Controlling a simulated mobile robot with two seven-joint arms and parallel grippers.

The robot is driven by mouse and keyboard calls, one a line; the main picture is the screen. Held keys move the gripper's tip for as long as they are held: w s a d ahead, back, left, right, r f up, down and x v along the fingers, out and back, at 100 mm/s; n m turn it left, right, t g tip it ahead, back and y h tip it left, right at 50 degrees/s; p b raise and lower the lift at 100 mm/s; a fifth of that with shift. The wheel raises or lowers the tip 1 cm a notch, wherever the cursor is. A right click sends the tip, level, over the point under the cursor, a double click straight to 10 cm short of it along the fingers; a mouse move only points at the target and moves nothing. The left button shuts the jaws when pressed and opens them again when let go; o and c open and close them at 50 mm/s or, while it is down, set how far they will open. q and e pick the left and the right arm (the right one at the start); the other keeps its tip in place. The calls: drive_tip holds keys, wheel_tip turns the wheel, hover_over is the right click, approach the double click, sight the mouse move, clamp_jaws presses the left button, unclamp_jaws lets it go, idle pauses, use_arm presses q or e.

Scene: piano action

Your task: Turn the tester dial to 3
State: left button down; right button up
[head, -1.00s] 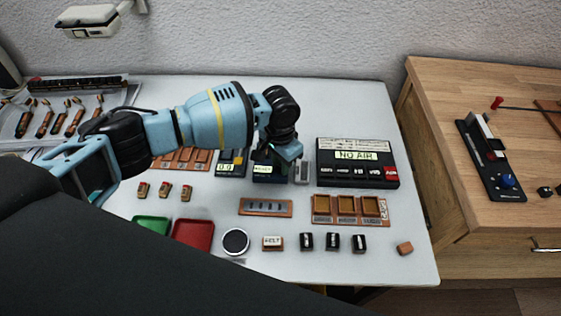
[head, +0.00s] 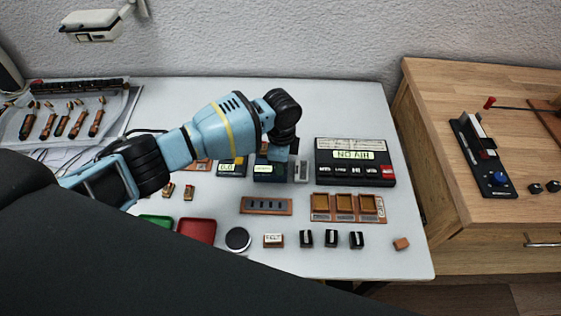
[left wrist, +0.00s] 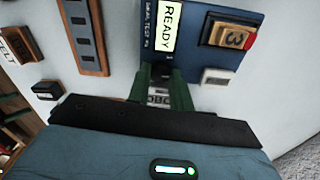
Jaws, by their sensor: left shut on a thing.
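The tester (head: 265,172) is a dark blue box with a lit display near the middle of the white table. In the left wrist view its panel (left wrist: 203,62) shows a bright READY display (left wrist: 170,27), a brown and gold block marked 3 (left wrist: 230,36) and a small mark 1 by the fingers. My left gripper (head: 279,154) is over the tester's far right part. Its green fingers (left wrist: 161,84) are shut at the panel's edge on what appears to be the dial. The dial is mostly hidden, so its setting cannot be read.
A grey block (head: 301,171) stands just right of the tester, with a large black box (head: 355,177) beyond it. A slotted brown strip (head: 265,206) and a three-compartment tray (head: 378,219) lie nearer. A red tray (head: 197,231) is at the near left.

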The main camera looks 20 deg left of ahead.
use_arm(q)
drive_tip(key=m, duration=0.6)
drive_tip(key=shift+m, duration=0.3)
drive_tip(key=m, duration=0.5)
drive_tip(key=shift+m, duration=0.3)
drive_tip(key=c, duration=1.3)
unclamp_jaws()
drive_tip(key=shift+o, duration=0.2)
drive_tip(key=shift+r, duration=0.1)
wheel_tip(320, 180, up, 8)
drive_tip(key=shift+d+f, duration=0.1)
drive_tip(key=shift+f, duration=0.05)
